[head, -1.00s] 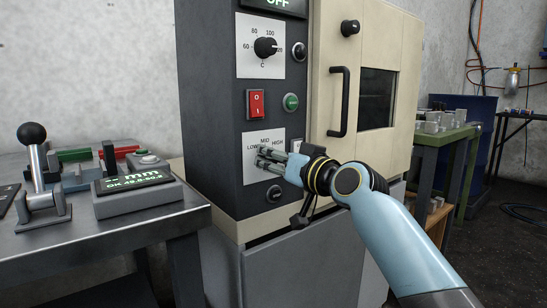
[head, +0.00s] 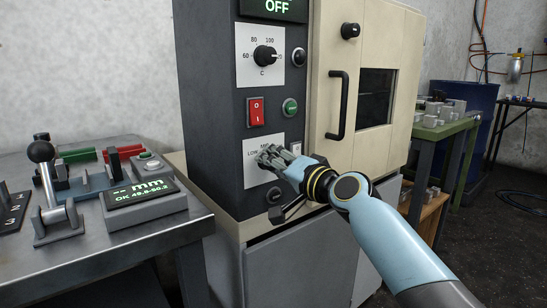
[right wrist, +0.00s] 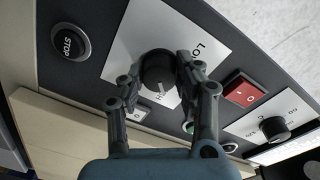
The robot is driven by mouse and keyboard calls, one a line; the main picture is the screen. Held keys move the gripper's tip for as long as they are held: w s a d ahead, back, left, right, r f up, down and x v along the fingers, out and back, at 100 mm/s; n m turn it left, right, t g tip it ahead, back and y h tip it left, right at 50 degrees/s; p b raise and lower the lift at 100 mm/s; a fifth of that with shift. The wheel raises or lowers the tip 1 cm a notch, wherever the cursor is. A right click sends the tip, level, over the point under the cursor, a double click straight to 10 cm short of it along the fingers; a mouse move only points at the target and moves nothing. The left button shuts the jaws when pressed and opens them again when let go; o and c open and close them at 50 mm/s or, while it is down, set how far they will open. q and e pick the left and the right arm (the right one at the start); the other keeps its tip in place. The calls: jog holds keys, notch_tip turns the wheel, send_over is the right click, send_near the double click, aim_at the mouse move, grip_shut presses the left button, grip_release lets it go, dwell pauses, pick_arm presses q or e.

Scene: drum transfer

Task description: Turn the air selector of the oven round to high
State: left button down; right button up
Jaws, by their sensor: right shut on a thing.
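The air selector is a round black knob (right wrist: 157,70) on a white plate (right wrist: 128,55) marked LOW, MID and HIGH, low on the oven's dark control panel. My right gripper (right wrist: 155,80) is shut on the knob, one finger on each side. In the head view my right gripper (head: 268,156) covers the knob and part of the lettering on the plate (head: 252,174). In the right wrist view a pale mark shows on the knob's lower part, near the partly hidden HIGH lettering. The exact setting is hard to read. My left gripper is out of view.
Above the selector are a red rocker switch (head: 256,111), a green button (head: 290,107) and a temperature dial (head: 265,56). A black STOP button (right wrist: 70,42) is close to the selector. The oven door handle (head: 338,105) stands out right of the panel. A metal bench (head: 110,252) is at left.

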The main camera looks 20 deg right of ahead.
jog(key=shift+m, duration=0.5)
jog(key=o, duration=1.1)
jog(key=shift+o, duration=0.2)
jog(key=v, duration=1.2)
jog(key=shift+d, duration=0.1)
